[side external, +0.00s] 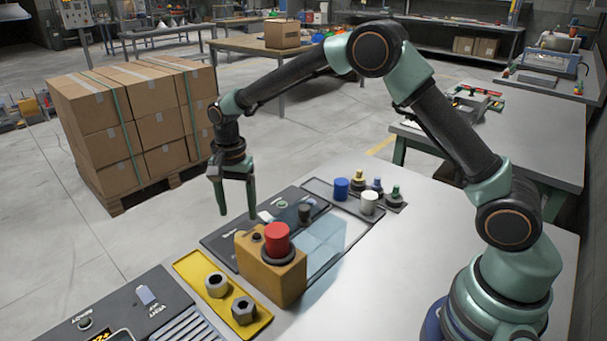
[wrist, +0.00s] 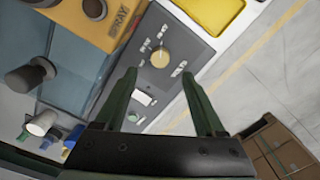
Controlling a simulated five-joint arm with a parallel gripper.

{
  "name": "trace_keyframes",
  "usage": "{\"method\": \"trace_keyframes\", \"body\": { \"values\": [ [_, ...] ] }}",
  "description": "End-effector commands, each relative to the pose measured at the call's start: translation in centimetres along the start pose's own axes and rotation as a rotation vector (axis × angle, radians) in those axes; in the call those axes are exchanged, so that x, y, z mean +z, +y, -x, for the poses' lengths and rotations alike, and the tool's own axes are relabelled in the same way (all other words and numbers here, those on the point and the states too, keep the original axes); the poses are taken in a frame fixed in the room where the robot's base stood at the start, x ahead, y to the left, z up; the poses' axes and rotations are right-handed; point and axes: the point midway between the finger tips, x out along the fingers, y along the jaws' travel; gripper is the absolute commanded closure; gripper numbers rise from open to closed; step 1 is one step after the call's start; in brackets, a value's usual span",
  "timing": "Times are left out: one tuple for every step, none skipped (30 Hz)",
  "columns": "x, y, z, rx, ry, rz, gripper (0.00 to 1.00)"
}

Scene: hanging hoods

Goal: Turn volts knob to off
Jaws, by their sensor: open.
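A round brass-coloured knob (wrist: 159,58) sits on a dark panel (wrist: 185,40) in the wrist view, with small marks around it that I cannot read clearly. I cannot confirm that its label says volts. My gripper (wrist: 158,71) is open, and its two fingertips show on either side of the view just below the knob. I cannot tell their height over it. In the side external view my gripper (side external: 237,214) points down above the dark panel (side external: 222,240), empty. The brass knob is not visible there; the orange box stands in front of part of the panel.
An orange box (side external: 270,272) with a red button (side external: 277,237) stands close to the panel. A yellow tray (side external: 195,265) holds two nuts. A white switch (wrist: 145,98) is near the knob. Stacked cartons (side external: 140,120) stand beyond the table.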

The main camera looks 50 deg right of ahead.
Motion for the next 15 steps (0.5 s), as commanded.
{"method": "trace_keyframes", "body": {
  "values": [
    [0.0, 0.1, -1.2, 0.004, -0.001, 0.0, 0.28],
    [0.0, 0.1, -1.8, 0.004, -0.002, 0.0, 0.28],
    [0.0, 0.1, -2.5, 0.004, -0.001, 0.001, 0.28],
    [0.0, 0.1, -3.1, 0.004, -0.001, 0.001, 0.28],
    [0.0, 0.1, -3.6, 0.003, -0.001, 0.001, 0.28],
    [0.0, 0.1, -4.3, 0.003, -0.001, 0.001, 0.28],
    [0.0, 0.1, -4.7, 0.003, -0.001, 0.001, 0.28],
    [0.0, 0.1, -5.2, 0.002, -0.001, 0.001, 0.28],
    [0.0, 0.1, -5.6, 0.002, -0.001, 0.001, 0.28],
    [0.0, 0.1, -6.0, 0.002, -0.001, 0.001, 0.28],
    [0.0, 0.0, -6.3, 0.001, 0.0, 0.001, 0.28],
    [0.0, 0.0, -6.6, 0.001, 0.0, 0.001, 0.28],
    [0.0, 0.0, -6.8, 0.0, 0.0, 0.001, 0.28],
    [0.0, 0.0, -7.0, 0.0, 0.0, 0.001, 0.28],
    [0.0, 0.0, -7.1, 0.0, 0.0, 0.001, 0.28]
  ]
}}
